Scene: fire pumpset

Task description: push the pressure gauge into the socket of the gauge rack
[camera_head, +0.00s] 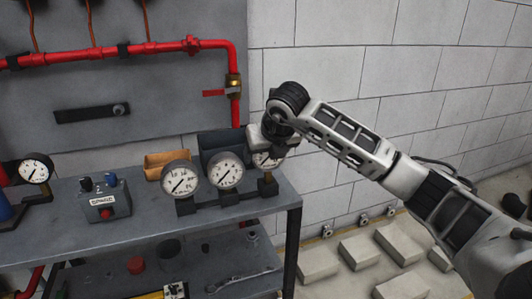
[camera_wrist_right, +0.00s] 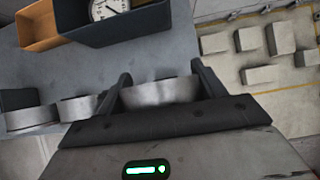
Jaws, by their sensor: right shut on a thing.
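My right gripper (camera_head: 268,143) is shut on a round pressure gauge (camera_head: 265,160), which is partly covered by the gripper in the head view. In the right wrist view the gripper's fingers (camera_wrist_right: 165,88) stand on both sides of the gauge's metal case (camera_wrist_right: 160,93). The gauge is above the rightmost block of the dark gauge rack (camera_head: 268,187). Whether its stem is fully in the socket cannot be told. Two other white-faced gauges, a left one (camera_head: 181,178) and a middle one (camera_head: 226,172), stand upright on the rack. My left gripper is not in view.
A dark bin (camera_wrist_right: 130,28) with another gauge in it and an orange bin (camera_head: 165,160) stand behind the rack. A grey control box (camera_head: 105,202) and a gauge on a stand (camera_head: 37,169) are further left. The table's right edge is close to the rack.

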